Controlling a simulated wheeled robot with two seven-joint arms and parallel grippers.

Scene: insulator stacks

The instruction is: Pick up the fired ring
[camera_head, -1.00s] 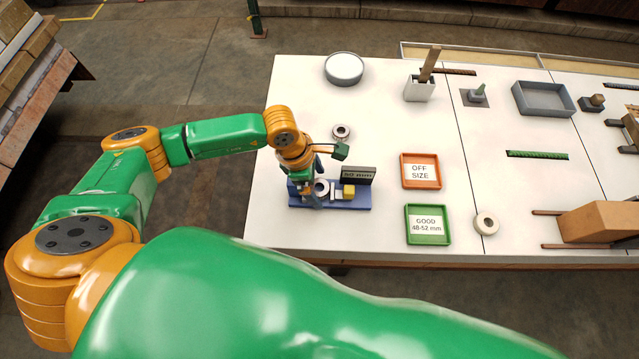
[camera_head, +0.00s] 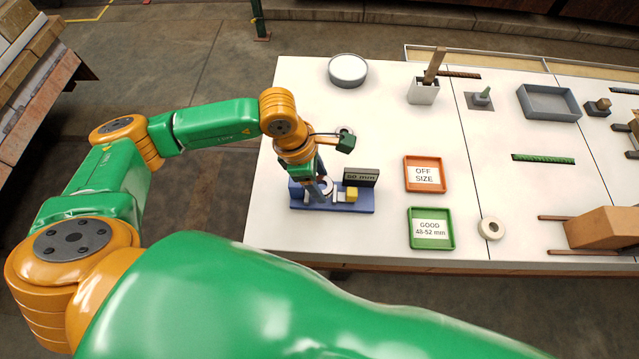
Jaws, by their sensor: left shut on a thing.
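My left gripper (camera_head: 321,189) points down over the blue gauge (camera_head: 350,208) at the table's near left. It is shut on a pale ring (camera_head: 327,186), which sits at the left part of the gauge and is partly hidden by the fingers. The gauge has a yellow block (camera_head: 351,194) and a dark display (camera_head: 361,177) that seems to read 50 mm. A third pale ring (camera_head: 492,229) lies right of the green tray. My right gripper is not in view.
An orange OFF SIZE tray (camera_head: 425,191) and a green GOOD 48-52 mm tray (camera_head: 415,241) stand right of the gauge. A round grey dish (camera_head: 348,71), a white holder (camera_head: 423,92) and a grey tray (camera_head: 577,103) stand farther back. A brown block (camera_head: 603,228) is at right.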

